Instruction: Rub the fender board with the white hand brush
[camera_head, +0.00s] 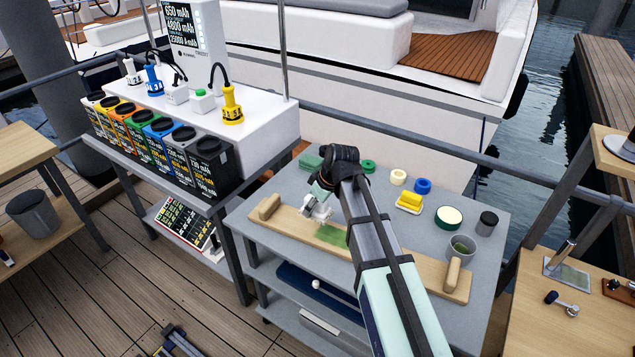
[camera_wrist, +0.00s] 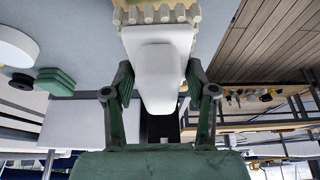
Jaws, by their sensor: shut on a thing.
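The fender board (camera_head: 400,261) is a long pale wooden plank on the grey table, with a wooden block at each end and a green patch (camera_head: 331,234) near its middle. The white hand brush (camera_head: 316,212) is over the board's left half, just left of the green patch. I cannot tell whether its bristles touch the wood. My gripper (camera_head: 322,193) is above the brush, partly hidden by my arm. In the wrist view its two fingers are shut on the brush's white body (camera_wrist: 160,75), with cream bristles (camera_wrist: 160,13) at the top.
Behind the board are a yellow brush (camera_head: 409,202), a blue roll (camera_head: 422,186), a round green tin (camera_head: 449,217), a dark jar (camera_head: 487,223) and a grey cup (camera_head: 461,247). Green pads (camera_head: 311,162) lie at the back left. My arm covers the board's middle right.

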